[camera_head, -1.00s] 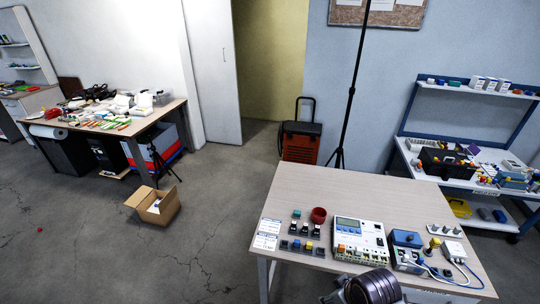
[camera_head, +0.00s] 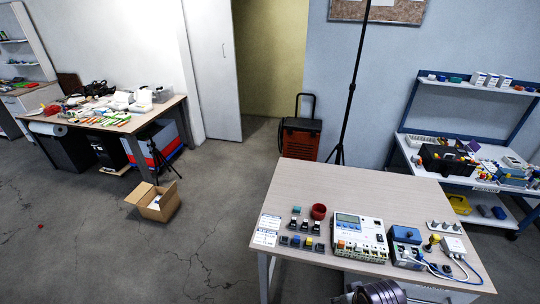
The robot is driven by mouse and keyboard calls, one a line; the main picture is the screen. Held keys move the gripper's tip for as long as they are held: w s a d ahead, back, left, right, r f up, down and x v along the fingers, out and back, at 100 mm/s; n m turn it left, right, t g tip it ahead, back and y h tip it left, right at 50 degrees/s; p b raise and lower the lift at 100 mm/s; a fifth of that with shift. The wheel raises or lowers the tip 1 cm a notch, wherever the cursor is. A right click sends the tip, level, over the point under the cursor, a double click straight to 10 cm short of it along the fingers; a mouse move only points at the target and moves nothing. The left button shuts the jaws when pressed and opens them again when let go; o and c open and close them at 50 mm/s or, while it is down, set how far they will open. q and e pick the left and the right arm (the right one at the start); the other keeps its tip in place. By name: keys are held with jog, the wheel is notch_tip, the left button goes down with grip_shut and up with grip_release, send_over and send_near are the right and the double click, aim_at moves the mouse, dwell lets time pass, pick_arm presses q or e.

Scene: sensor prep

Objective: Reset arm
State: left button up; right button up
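Neither of my grippers shows in the head view. Only a dark ribbed rounded part of one of my arms (camera_head: 378,292) shows at the bottom edge, in front of the near table (camera_head: 345,187). I cannot tell which arm it belongs to, and the rest of it is cut off by the frame.
On the near table stand a white device with a screen (camera_head: 360,236), a red cup (camera_head: 319,211), small switches (camera_head: 301,243) and a blue box with cables (camera_head: 406,235). An open carton (camera_head: 153,203) lies on the floor to the left. The table's back half is clear.

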jog(key=s+f+g+b, duration=0.1)
jog(key=s+f, duration=0.1)
jog(key=f, duration=1.5)
jog(key=s+f+b, duration=0.1)
jog(key=s+f, duration=0.2)
jog(key=f, duration=1.3)
jog(key=s+d+f+b, duration=0.1)
jog(key=s+d+f, duration=0.1)
jog(key=s+f, duration=0.8)
jog(key=s+d+f+g, duration=0.1)
jog(key=s+d+f, duration=0.1)
jog(key=s+f, duration=0.7)
jog(key=shift+s+f+b, duration=0.4)
jog(key=shift+s, duration=0.55)
